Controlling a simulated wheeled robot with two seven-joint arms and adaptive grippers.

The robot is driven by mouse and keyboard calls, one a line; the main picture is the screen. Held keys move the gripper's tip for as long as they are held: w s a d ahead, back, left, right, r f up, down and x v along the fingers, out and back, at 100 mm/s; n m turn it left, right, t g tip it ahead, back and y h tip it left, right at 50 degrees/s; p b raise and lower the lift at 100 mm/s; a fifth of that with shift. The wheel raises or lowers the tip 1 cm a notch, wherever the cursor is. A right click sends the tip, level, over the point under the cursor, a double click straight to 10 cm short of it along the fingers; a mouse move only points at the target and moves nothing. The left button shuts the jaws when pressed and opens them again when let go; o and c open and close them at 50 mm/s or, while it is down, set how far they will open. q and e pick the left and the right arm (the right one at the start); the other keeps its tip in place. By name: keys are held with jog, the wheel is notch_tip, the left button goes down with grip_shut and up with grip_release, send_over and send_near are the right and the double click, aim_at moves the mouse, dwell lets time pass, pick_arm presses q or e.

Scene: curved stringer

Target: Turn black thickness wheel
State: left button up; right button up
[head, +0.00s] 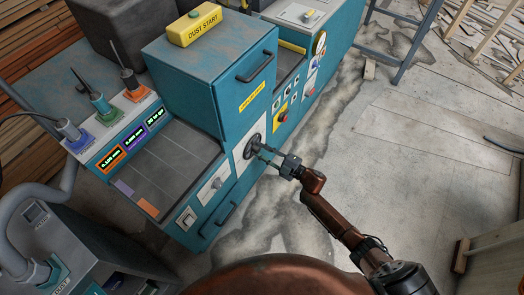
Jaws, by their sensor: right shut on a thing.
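The black thickness wheel (252,146) is a small round handwheel on a pale panel on the front of the teal machine (208,97). My right gripper (262,154) reaches it from the right, with its fingers at the wheel's right side. It is shut on the wheel; the fingers and wrist cover part of the rim. My left gripper is not in the head view.
A black drawer handle (257,66) and a yellow label are above the wheel. A lower handle (226,213) projects below. A grey dust unit (60,240) stands at lower left. The concrete floor (400,145) at right is mostly clear.

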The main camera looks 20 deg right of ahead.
jog(key=shift+d, duration=0.2)
dwell(0.3)
jog(key=o, duration=0.9)
jog(key=shift+o, duration=1.3)
jog(key=shift+a, duration=0.15)
jog(key=v, duration=1.2)
jog(key=shift+f, duration=0.1)
